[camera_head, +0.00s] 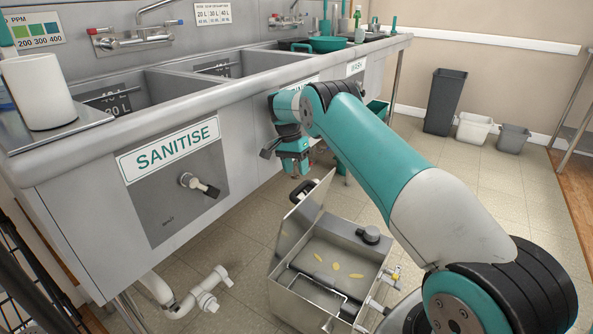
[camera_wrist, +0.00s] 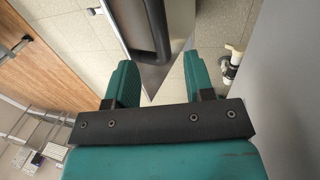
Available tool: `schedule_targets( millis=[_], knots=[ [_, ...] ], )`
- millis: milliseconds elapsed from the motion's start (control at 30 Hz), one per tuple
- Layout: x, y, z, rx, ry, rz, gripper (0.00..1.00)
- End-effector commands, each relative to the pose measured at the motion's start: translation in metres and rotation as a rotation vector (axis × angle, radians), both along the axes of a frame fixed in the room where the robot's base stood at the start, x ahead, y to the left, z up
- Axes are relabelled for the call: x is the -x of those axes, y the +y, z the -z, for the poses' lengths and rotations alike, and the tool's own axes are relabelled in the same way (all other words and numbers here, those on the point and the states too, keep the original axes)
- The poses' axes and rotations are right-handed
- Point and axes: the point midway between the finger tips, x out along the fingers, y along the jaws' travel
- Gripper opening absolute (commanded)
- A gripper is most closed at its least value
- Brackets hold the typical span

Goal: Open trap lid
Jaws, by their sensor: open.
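The trap is a steel box (camera_head: 283,302) on the floor below the sinks. Its lid (camera_head: 290,232) stands raised and steeply tilted at the box's left side, with the interior exposed. A dark handle (camera_head: 303,189) is at the lid's upper end. In the wrist view, the lid (camera_wrist: 181,25) and its dark handle (camera_wrist: 160,28) lie ahead, between the lines of my fingers. My gripper (camera_head: 294,172) hangs just above the lid's upper end. My gripper (camera_wrist: 158,65) is open, with nothing visibly held. I cannot tell whether a finger touches the lid.
The steel sink unit (camera_head: 235,113) runs close behind and left of my gripper. A white drain pipe (camera_head: 207,300) stands left of the trap. A black knob (camera_head: 371,234) sits on the box's rim. Floor at the right, before the bins (camera_head: 474,129), is clear.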

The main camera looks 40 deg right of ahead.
Motion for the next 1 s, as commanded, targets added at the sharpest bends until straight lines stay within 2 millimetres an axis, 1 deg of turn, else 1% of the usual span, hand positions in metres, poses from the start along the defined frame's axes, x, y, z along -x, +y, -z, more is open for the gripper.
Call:
schedule_targets(
  millis=[33, 67, 100, 167, 200, 267, 400, 500, 600, 700, 800, 900, 1000],
  knots=[
    [0.0, 0.0, 0.0, 0.0, 0.0, 0.0, 0.48],
    [0.0, 0.0, 0.0, 0.0, 0.0, 0.0, 0.46],
    [0.0, 0.0, 0.0, 0.0, 0.0, 0.0, 0.37],
    [0.001, -0.002, -0.002, 0.001, -0.004, -0.003, 0.23],
    [0.002, -0.005, -0.004, 0.004, -0.01, -0.007, 0.14],
    [0.004, -0.011, -0.008, 0.008, -0.027, -0.017, 0.0],
    [0.017, -0.03, -0.019, 0.004, -0.105, -0.047, 0.0],
    [0.03, -0.036, -0.026, -0.026, -0.187, -0.058, 0.0],
    [0.043, -0.035, -0.034, -0.07, -0.271, -0.05, 0.0],
    [0.054, -0.029, -0.041, -0.115, -0.342, -0.03, 0.0],
    [0.061, -0.024, -0.046, -0.148, -0.39, -0.011, 0.0],
    [0.064, -0.021, -0.046, -0.165, -0.414, 0.0, 0.0],
    [0.063, -0.019, -0.038, -0.168, -0.418, 0.002, 0.0]
  ],
)
